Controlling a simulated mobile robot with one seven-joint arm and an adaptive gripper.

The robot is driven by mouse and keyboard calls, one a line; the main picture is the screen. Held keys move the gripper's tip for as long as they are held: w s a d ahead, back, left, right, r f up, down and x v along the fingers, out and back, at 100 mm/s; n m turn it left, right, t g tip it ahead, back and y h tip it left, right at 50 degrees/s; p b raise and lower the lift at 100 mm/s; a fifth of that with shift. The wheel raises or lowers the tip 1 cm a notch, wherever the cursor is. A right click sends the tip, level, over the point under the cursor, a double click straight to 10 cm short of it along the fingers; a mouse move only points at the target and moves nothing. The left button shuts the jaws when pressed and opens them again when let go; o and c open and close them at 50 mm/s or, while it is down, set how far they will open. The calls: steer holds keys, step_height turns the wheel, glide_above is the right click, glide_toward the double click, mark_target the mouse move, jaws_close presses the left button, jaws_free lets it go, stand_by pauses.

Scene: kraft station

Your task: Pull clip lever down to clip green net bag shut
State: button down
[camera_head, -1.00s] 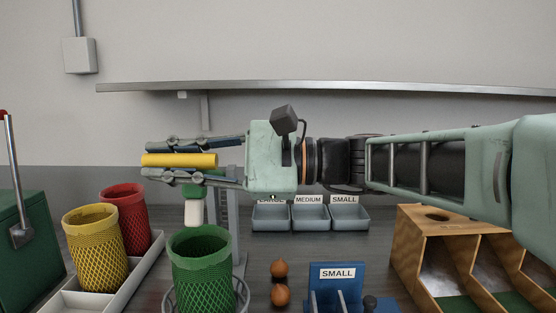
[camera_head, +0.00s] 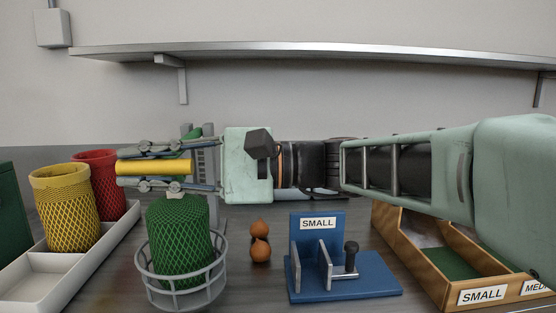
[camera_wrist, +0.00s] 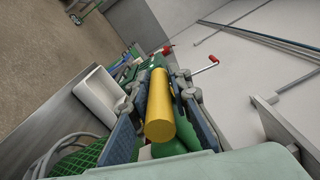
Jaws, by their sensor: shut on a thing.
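My gripper (camera_head: 150,168) is shut on the yellow clip lever handle (camera_head: 140,167), a thick cylinder lying level between its fingers. In the wrist view the yellow handle (camera_wrist: 160,112) sits between both fingers. The green net bag (camera_head: 180,240) stands in a grey wire basket (camera_head: 150,265) just below the gripper. Its top looks domed and drawn in, with a small pale piece at its peak. The clip machine's grey column (camera_head: 207,160) is behind, largely hidden by my gripper.
A yellow net bag (camera_head: 66,210) and a red net bag (camera_head: 97,165) stand in a white tray (camera_head: 112,235) at left. Two onions (camera_head: 260,250), a blue SMALL gauge (camera_head: 335,288) and a wooden bin (camera_head: 450,280) are at right. A shelf (camera_head: 300,55) runs along the wall.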

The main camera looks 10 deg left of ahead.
steer(key=shift+w+f, duration=0.1)
steer(key=shift+f, duration=0.35)
steer(key=c, duration=1.8)
jaws_free()
steer(key=shift+w, duration=0.1)
steer(key=shift+r, duration=0.1)
steer(key=shift+d, duration=0.15)
steer(key=v, duration=1.1)
steer(key=shift+d, duration=0.35)
steer(key=shift+w, duration=0.1)
